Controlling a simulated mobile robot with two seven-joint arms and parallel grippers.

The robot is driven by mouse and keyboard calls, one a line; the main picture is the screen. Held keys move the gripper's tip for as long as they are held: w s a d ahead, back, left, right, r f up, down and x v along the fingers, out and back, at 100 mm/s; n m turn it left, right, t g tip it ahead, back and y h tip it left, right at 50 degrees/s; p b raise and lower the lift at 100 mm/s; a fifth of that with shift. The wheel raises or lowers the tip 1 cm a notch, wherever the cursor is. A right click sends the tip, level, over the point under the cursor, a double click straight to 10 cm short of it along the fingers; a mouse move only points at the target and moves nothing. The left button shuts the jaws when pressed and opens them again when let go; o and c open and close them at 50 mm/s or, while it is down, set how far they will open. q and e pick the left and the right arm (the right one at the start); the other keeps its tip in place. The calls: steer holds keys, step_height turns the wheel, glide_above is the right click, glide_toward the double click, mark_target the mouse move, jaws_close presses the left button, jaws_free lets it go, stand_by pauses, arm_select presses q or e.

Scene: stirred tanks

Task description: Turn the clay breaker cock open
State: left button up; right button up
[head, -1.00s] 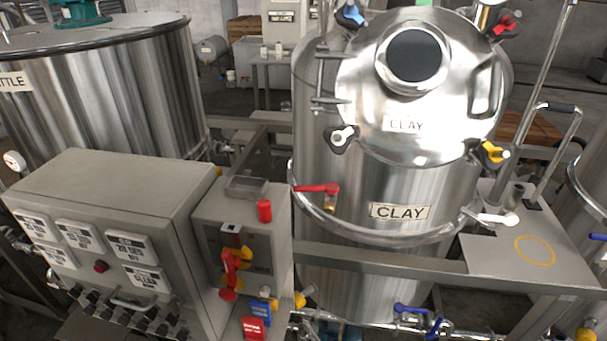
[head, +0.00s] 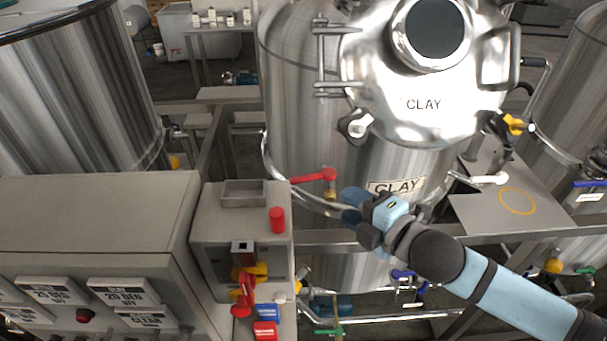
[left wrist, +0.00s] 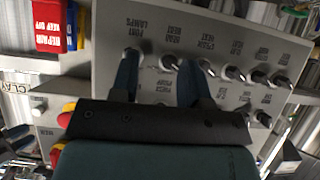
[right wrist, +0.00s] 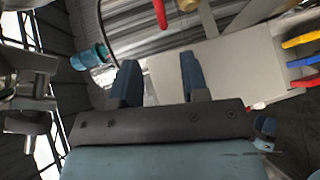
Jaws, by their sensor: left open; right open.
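A cock with a red lever (head: 313,177) and a brass body sits on the ring pipe at the front of the CLAY tank (head: 300,120). Its lever lies nearly level and points left. My right gripper (head: 350,206) is open and empty, just right of and slightly below the cock, not visibly touching it. In the right wrist view, the open fingers (right wrist: 160,82) have nothing between them; a red bar, seemingly the lever (right wrist: 160,13), is at the top. My left gripper (left wrist: 157,80) is open in the left wrist view, over the switch panel; the head view does not show it.
A white-handled cock (head: 490,179) is at the tank's right, by a grey shelf (head: 480,215) with a yellow ring mark. A grey control box (head: 240,200) with a red button, red handle and tags stands left of the cock. Another steel tank (head: 80,90) is at the left.

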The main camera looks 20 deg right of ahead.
mark_target(307, 181)
steer(key=p+x, duration=0.3)
steer(key=x, duration=1.1)
steer(key=shift+s, duration=0.1)
steer(key=shift+f, duration=0.1)
jaws_close()
